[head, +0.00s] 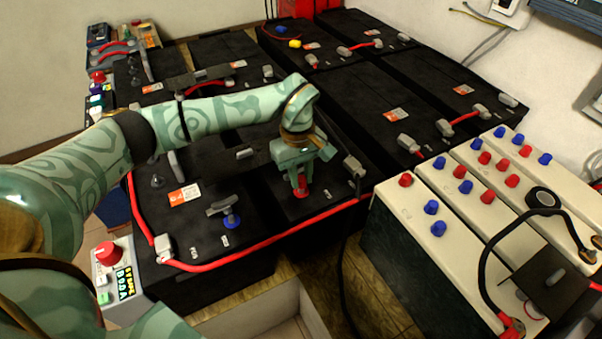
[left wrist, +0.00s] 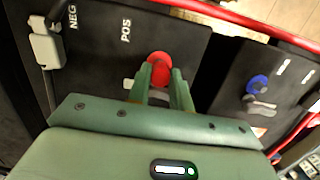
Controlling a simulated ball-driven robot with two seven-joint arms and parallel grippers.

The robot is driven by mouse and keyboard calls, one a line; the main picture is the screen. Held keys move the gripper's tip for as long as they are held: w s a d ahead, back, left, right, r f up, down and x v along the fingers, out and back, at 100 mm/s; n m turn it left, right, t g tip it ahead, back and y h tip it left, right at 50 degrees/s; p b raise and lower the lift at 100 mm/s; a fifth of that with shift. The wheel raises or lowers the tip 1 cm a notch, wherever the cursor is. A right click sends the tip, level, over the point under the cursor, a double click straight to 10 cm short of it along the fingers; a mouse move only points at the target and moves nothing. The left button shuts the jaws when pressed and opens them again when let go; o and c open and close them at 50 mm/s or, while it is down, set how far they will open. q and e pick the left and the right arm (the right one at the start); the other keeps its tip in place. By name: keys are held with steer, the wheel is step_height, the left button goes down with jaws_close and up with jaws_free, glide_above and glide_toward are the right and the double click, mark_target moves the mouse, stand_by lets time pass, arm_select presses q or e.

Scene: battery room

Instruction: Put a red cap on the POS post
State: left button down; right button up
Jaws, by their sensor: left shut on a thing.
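My left gripper (head: 301,184) points down over the black battery in the middle and is shut on a red cap (head: 302,193). In the left wrist view the cap (left wrist: 159,60) shows between the fingertips (left wrist: 160,78), beside the printed POS label (left wrist: 125,31). The cap is at or just above the battery top; the POS post is hidden beneath it, and I cannot tell whether the cap is seated. The NEG terminal carries a grey clamp (left wrist: 46,45) with a cable. My right gripper is not in view.
A blue cap (head: 232,220) sits on the neighbouring battery, by a grey lug. A red cable (head: 255,240) runs along the front edge. Cream batteries (head: 390,205) with several red and blue caps stand at the right. A control box with a red knob (head: 108,252) is at the left.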

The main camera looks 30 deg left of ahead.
arm_select(q)
steer(key=shift+r+p, duration=0.1)
steer(key=shift+p, duration=0.2)
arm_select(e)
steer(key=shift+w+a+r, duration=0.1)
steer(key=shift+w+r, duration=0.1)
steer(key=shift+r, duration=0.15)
arm_select(q)
steer(key=shift+f, duration=1.15)
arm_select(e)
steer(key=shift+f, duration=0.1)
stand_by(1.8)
arm_select(q)
steer(key=c, duration=0.8)
jaws_free()
steer(key=shift+o, duration=0.2)
steer(key=shift+r, duration=0.1)
steer(key=shift+r+p, duration=2.6)
steer(key=shift+r, duration=1.35)
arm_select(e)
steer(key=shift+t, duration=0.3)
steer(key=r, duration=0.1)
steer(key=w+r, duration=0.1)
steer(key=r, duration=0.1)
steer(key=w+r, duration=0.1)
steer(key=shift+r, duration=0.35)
arm_select(q)
steer(key=shift+s+f, duration=0.1)
steer(key=shift+f, duration=0.05)
